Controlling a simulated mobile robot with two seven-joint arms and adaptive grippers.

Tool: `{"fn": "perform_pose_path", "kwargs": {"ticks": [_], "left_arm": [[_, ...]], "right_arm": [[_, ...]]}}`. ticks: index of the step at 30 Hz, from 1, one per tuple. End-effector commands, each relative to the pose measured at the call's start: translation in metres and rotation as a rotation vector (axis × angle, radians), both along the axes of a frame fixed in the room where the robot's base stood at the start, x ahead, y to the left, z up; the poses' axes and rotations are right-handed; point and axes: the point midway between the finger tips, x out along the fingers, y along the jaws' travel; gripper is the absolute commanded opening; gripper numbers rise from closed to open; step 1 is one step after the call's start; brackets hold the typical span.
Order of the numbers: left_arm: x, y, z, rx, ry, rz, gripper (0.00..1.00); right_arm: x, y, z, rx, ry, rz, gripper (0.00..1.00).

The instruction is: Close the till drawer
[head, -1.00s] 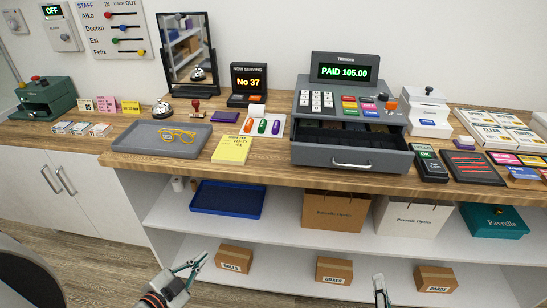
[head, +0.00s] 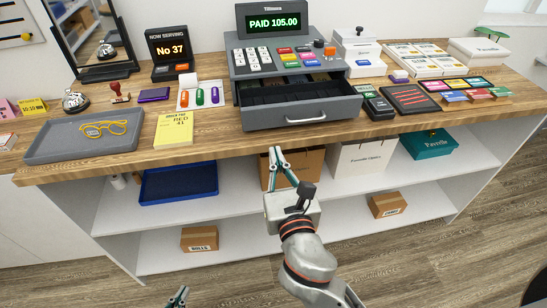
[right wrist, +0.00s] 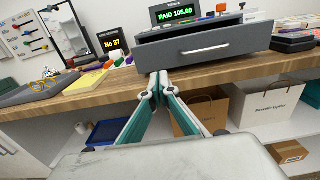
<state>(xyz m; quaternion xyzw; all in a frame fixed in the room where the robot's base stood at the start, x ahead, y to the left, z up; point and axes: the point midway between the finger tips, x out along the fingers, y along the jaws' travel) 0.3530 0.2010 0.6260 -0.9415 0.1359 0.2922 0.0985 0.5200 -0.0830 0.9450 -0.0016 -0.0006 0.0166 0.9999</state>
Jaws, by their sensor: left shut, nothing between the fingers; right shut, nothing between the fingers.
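The grey till (head: 243,68) stands on the wooden counter with its display reading PAID 105.00. Its till drawer (head: 262,118) is pulled out toward me, with dark compartments showing and a pale handle (head: 305,121) on its front. The drawer front (right wrist: 180,52) also fills the upper middle of the right wrist view. My right gripper (head: 275,153) is shut and empty, in front of the counter, lower than the drawer and a little left of its handle; it touches nothing that I can see. My left gripper (head: 181,292) is shut at the bottom edge, mostly out of view.
Left of the drawer are a yellow notepad (head: 173,129), a grey tray (head: 60,150) with glasses, and a pen tray. Right of it are a card terminal (head: 378,107) and a dark mat (head: 410,99). A paper bag (head: 310,166) stands on the shelf behind my right gripper.

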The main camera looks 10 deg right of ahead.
Motion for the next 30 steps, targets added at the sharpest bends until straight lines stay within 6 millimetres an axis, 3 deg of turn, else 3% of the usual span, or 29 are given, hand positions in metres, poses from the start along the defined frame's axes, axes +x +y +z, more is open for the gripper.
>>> {"fn": "perform_pose_path", "kwargs": {"ticks": [9, 15, 21, 30], "left_arm": [[0.000, 0.000, -0.001, 0.001, 0.000, 0.000, 0.00], [0.000, 0.000, -0.003, 0.000, 0.001, 0.000, 0.00], [-0.001, 0.000, -0.004, 0.001, 0.002, 0.000, 0.00], [-0.001, 0.000, -0.004, 0.001, 0.002, 0.000, 0.00]], "right_arm": [[0.064, 0.002, 0.001, 0.003, -0.002, 0.000, 0.00], [0.092, 0.004, 0.000, 0.003, 0.000, 0.001, 0.00], [0.104, 0.004, -0.001, 0.004, 0.002, 0.001, 0.00], [0.105, 0.004, -0.001, 0.004, 0.002, 0.002, 0.00]]}}
